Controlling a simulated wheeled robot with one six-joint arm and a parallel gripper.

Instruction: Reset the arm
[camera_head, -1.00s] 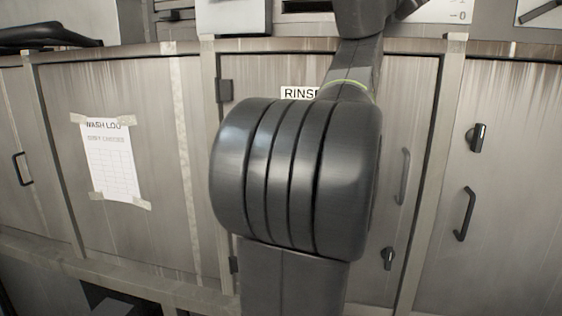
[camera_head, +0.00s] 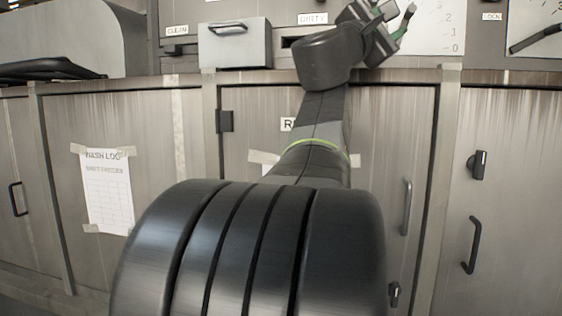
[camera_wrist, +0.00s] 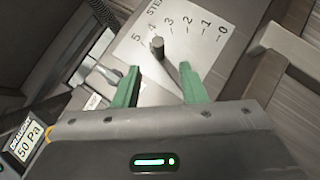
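My gripper (camera_head: 393,20) is at the top of the head view, raised above the counter edge and in front of a white scale panel (camera_head: 441,30). In the wrist view its two green fingers (camera_wrist: 159,68) are spread apart with nothing held between them. Beyond the fingertips is the scale panel (camera_wrist: 190,35), numbered 0 to 5, with a dark pointer lever (camera_wrist: 158,47). The lever appears in the gap between the fingers; I cannot tell how far it is from them. My arm covers much of the centre of the head view.
A protruding grey drawer (camera_head: 234,46) stands left of my gripper, near the CLEAN and DIRTY labels. A dark rack (camera_head: 48,68) lies at far left. Cabinet doors with handles (camera_head: 472,245) and a paper log (camera_head: 107,190) line the front. A 50 Pa display (camera_wrist: 30,145) shows at lower left.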

